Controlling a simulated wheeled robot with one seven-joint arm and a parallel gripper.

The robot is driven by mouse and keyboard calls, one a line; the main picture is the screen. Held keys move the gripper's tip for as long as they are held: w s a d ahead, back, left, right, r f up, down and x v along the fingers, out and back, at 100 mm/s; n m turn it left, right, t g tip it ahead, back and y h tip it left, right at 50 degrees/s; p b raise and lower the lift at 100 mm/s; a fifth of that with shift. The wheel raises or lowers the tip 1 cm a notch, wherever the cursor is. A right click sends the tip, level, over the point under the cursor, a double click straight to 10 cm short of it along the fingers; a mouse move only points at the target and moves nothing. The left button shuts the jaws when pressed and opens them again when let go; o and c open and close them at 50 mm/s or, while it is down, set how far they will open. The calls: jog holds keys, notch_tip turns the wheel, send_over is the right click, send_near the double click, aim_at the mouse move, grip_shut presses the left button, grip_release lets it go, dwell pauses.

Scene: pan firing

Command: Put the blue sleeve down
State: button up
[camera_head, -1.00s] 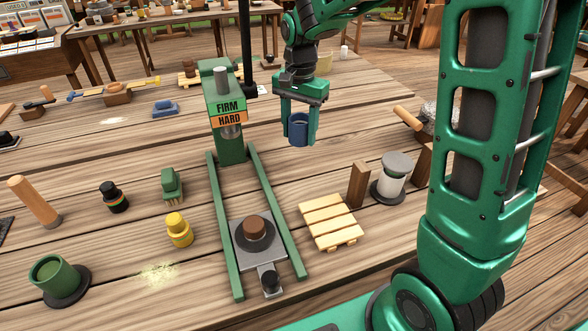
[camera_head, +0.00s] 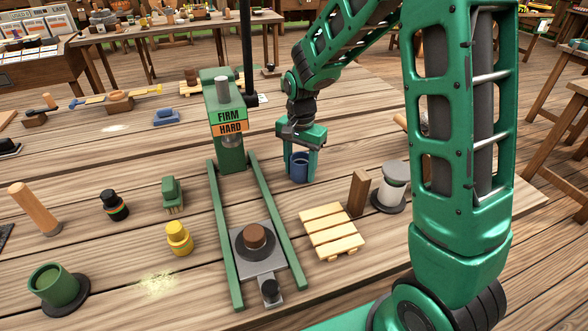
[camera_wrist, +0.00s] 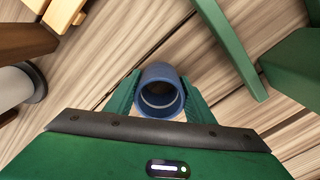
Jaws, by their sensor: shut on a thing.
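The blue sleeve (camera_head: 299,168) is a short open tube, held upright between the fingers of my gripper (camera_head: 301,172). It is low over the wooden table, right of the green press rails; I cannot tell whether it touches the boards. In the wrist view the sleeve (camera_wrist: 159,92) sits between the two green fingers (camera_wrist: 160,100), and I look down into its open bore. My gripper is shut on it.
The green press (camera_head: 228,122) marked FIRM and HARD stands left of the gripper. A slatted wooden rack (camera_head: 331,232), a wooden block (camera_head: 357,192) and a white-and-grey canister (camera_head: 391,185) stand nearer and to the right. Bare boards surround the sleeve.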

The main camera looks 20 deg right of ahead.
jog(key=o, duration=1.5)
jog(key=shift+f, duration=0.1)
notch_tip(320, 180, up, 12)
jog(key=s+d+r+n, duration=0.1)
jog(key=s+d+r, duration=0.2)
jog(key=s+d, duration=0.95)
jog(key=s+d+f+n, duration=0.1)
jog(key=s, duration=0.5)
jog(key=s+d+f+n, duration=0.1)
jog(key=s, duration=0.5)
jog(key=s+d+f, duration=0.1)
jog(key=s, duration=0.5)
jog(key=shift+s+d+f+n, duration=0.1)
jog(key=shift+s+d+n, duration=0.2)
jog(key=shift+s+n, duration=0.1)
